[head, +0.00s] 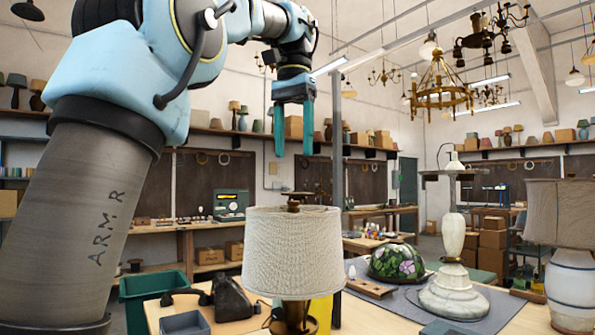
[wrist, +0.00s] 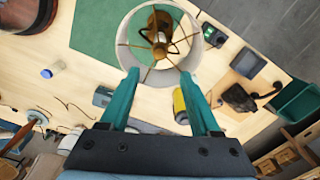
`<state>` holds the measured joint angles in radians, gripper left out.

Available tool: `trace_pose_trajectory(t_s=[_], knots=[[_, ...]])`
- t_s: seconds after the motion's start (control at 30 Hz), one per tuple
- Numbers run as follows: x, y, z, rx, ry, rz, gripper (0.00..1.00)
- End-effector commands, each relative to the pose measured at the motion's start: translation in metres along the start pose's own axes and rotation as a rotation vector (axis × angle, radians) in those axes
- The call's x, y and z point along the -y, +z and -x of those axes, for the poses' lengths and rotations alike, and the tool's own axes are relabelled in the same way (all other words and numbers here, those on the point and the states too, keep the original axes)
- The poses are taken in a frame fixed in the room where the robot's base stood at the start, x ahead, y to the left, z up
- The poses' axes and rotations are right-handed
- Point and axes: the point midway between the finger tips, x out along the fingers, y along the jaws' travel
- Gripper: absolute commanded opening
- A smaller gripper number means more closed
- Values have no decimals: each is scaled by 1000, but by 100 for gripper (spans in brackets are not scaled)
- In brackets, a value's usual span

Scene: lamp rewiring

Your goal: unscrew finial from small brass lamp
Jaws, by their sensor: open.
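The small brass lamp stands upright on the workbench in the head view, with a cream fabric shade (head: 290,255) over its brass base (head: 293,318). A small dark brown finial (head: 294,199) shows just above the shade's top. My gripper (head: 293,153) points down above the lamp, its two teal fingers apart and empty. A clear gap lies between the fingertips and the finial. In the wrist view my gripper (wrist: 160,76) is open, and the round shade (wrist: 127,50) shows beyond the fingertips.
A stained-glass shade (head: 397,262) and a marble lamp (head: 455,270) stand to the right. A green bin (head: 150,287) is at left. The air around my gripper is clear.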

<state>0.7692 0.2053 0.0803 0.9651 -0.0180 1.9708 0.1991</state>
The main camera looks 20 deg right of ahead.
Motion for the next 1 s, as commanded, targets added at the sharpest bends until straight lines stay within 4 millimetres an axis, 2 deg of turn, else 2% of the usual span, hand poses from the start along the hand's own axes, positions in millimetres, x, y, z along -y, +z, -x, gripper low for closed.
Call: trace_pose_trajectory(t_s=[0.3,0.5,0.7,1.0], knots=[[0,1,-54,3,1,-1,64],[0,1,-82,1,1,-1,64],[0,1,-96,0,1,-1,64],[0,0,-98,-1,1,-1,64]])
